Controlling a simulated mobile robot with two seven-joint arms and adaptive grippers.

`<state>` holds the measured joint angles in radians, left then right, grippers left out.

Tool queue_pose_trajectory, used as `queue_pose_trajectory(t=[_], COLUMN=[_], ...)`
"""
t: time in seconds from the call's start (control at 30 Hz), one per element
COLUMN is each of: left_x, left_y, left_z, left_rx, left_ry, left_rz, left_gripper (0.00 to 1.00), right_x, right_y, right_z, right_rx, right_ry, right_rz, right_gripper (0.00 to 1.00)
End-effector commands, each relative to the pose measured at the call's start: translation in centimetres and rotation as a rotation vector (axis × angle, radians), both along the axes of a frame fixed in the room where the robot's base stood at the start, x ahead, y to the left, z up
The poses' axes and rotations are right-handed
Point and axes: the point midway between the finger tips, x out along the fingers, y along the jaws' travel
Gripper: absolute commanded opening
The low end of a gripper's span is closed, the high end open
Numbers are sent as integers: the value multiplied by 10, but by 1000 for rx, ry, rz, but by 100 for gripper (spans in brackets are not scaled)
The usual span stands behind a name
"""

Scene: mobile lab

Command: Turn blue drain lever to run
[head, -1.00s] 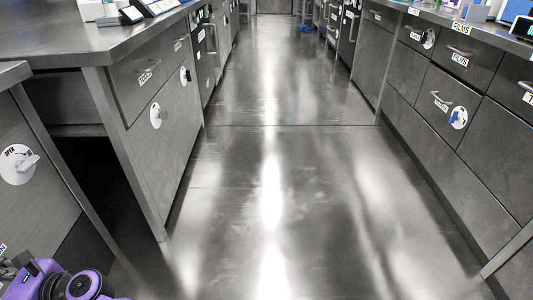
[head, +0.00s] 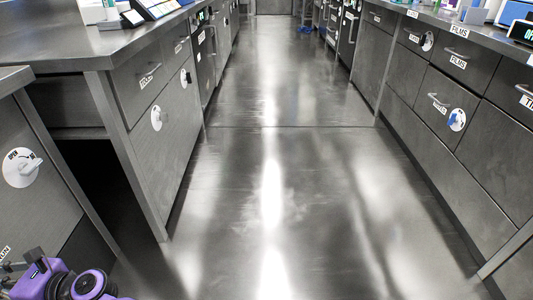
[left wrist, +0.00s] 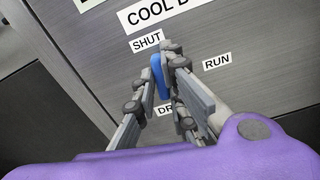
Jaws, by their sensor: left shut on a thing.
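In the left wrist view a blue lever (left wrist: 158,76) sits on a grey panel between the fingers of my left gripper (left wrist: 168,68). The gripper is shut on it. The label SHUT (left wrist: 146,39) is just above and left of the lever, RUN (left wrist: 217,61) is to its right, and a label starting DR (left wrist: 165,108) is below, partly hidden by the fingers. The lever's upper end lies near SHUT; its pivot is hidden. In the head view my purple left arm shows at the bottom left, beside the cabinet. My right gripper is in neither view.
A white dial marked OPEN (head: 21,167) is on the left cabinet. Another blue handle on a white dial (head: 456,119) is on the right-hand cabinets. Counters line both sides; the shiny floor (head: 270,190) between them is clear.

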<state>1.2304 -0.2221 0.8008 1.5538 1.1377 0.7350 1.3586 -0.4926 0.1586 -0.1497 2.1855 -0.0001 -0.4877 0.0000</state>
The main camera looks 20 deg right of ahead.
Motion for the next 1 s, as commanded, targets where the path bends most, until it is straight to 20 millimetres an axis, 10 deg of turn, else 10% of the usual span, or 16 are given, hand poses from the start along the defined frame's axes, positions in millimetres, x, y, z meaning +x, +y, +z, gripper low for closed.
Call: queue_pose_trajectory(t=[1.0], left_x=[17], left_y=[-7], left_z=[-12], left_rx=[363], left_ry=[880], left_rz=[-1], left_gripper=[0], right_x=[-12], right_y=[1], right_z=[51], right_rx=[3], right_ry=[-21], right_rz=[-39], right_gripper=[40])
